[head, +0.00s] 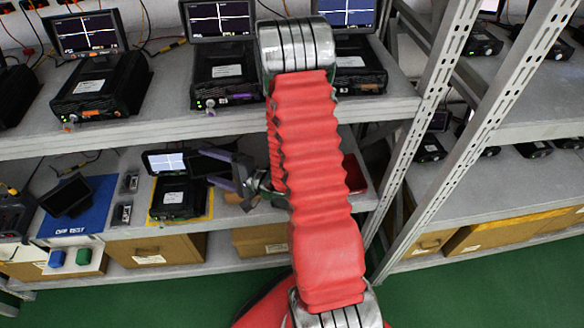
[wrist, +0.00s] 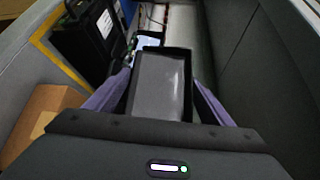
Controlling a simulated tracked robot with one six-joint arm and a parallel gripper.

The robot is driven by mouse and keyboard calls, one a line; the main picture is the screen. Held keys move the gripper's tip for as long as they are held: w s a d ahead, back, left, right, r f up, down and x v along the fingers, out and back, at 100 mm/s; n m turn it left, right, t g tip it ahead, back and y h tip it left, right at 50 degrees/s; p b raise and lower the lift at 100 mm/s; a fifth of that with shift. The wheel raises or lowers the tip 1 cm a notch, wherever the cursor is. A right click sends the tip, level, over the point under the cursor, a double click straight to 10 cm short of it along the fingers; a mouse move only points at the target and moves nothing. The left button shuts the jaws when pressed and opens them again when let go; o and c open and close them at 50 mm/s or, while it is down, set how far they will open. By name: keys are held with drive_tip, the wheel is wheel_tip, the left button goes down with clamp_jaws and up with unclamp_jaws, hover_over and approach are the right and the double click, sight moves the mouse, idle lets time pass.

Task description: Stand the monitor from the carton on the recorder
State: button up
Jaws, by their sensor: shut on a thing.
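My gripper (head: 224,172) is shut on a monitor with a dark, blank screen (wrist: 160,84). Its purple fingers lie on either side of the monitor in the wrist view. In the head view the held monitor (head: 212,160) is above the lower shelf, right of the recorder (head: 181,197). The recorder is a black box with a white label inside a yellow outline; it also shows at upper left in the wrist view (wrist: 88,38). The carton (wrist: 47,118) is brown and stands left of my gripper in the wrist view; the arm mostly hides it in the head view.
A lit screen (head: 165,161) shows behind the recorder; its support is unclear. Another dark monitor (head: 66,195) rests on a blue mat (head: 89,219) at left. The upper shelf (head: 200,122) runs above, carrying recorders with lit monitors. A grey rack upright (head: 425,115) stands at right.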

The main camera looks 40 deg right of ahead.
drive_tip(key=s+d+r, duration=0.1)
drive_tip(key=s+d, duration=0.1)
drive_tip(key=d, duration=0.6)
drive_tip(key=s+d+r+h, duration=0.1)
drive_tip(key=s+d, duration=0.2)
drive_tip(key=d, duration=0.5)
drive_tip(key=s+d+r+m, duration=0.1)
drive_tip(key=s+d, duration=0.2)
drive_tip(key=d, duration=0.5)
drive_tip(key=shift+s+r+t+h, duration=0.15)
drive_tip(key=shift+r+t+h, duration=0.15)
drive_tip(key=shift+r, duration=0.1)
drive_tip(key=shift+f, duration=2.95)
drive_tip(key=shift+f, duration=0.1)
drive_tip(key=shift+f, duration=1.95)
drive_tip(key=shift+f, duration=0.1)
drive_tip(key=o, duration=1.5)
